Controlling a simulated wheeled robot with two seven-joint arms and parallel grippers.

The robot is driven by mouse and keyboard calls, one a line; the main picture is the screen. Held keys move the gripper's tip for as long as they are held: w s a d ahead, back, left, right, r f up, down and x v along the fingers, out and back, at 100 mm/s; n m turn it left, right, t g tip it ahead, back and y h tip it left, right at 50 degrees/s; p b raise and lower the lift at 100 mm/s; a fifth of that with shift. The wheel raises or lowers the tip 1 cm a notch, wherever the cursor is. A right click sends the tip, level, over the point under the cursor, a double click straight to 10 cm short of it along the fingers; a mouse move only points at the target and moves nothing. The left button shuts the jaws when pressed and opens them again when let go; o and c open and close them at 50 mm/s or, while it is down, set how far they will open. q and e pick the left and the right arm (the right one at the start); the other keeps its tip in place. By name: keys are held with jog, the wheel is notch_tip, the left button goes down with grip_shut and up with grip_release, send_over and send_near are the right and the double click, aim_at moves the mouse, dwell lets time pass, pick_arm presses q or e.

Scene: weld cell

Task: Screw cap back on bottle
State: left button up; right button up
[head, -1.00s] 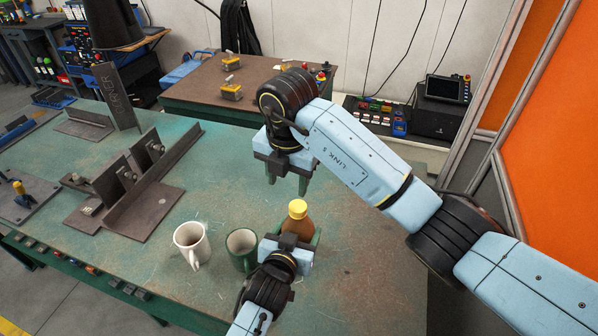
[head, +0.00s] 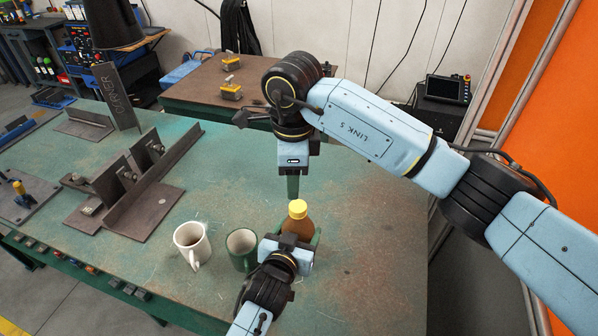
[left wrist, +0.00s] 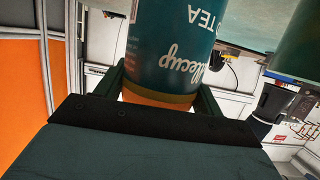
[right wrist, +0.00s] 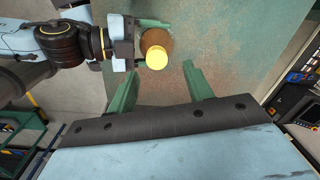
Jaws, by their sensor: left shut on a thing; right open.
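The bottle (head: 296,222) is amber-brown with a yellow cap (head: 297,208) on its top, and it stands upright on the green table. My left gripper (head: 301,240) is shut around the bottle's body from the front. In the left wrist view the bottle's teal label (left wrist: 175,45) with "TEA" lettering fills the space between the fingers. My right gripper (head: 292,188) is open and empty, pointing down above the bottle. In the right wrist view the yellow cap (right wrist: 156,58) lies beyond the two spread fingertips (right wrist: 165,80), apart from them.
A white mug (head: 192,243) and a green mug (head: 242,248) stand just left of my left gripper. Steel fixtures (head: 140,190) occupy the table's left part. A brown side table (head: 205,85) stands behind. The table's right side is clear.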

aim_at(299, 207)
jog(key=n, duration=0.5)
jog(key=shift+s+d+r+n, duration=0.1)
jog(key=shift+d+r+n, duration=0.1)
jog(key=shift+d+n, duration=0.2)
jog(key=n, duration=0.3)
jog(key=shift+s+d+r+n+g, duration=0.1)
jog(key=shift+s+d+n+g, duration=0.05)
jog(key=shift+d+n+g, duration=0.2)
jog(key=shift+a, duration=0.1)
jog(key=shift+f, duration=4)
jog(key=shift+c, duration=0.3)
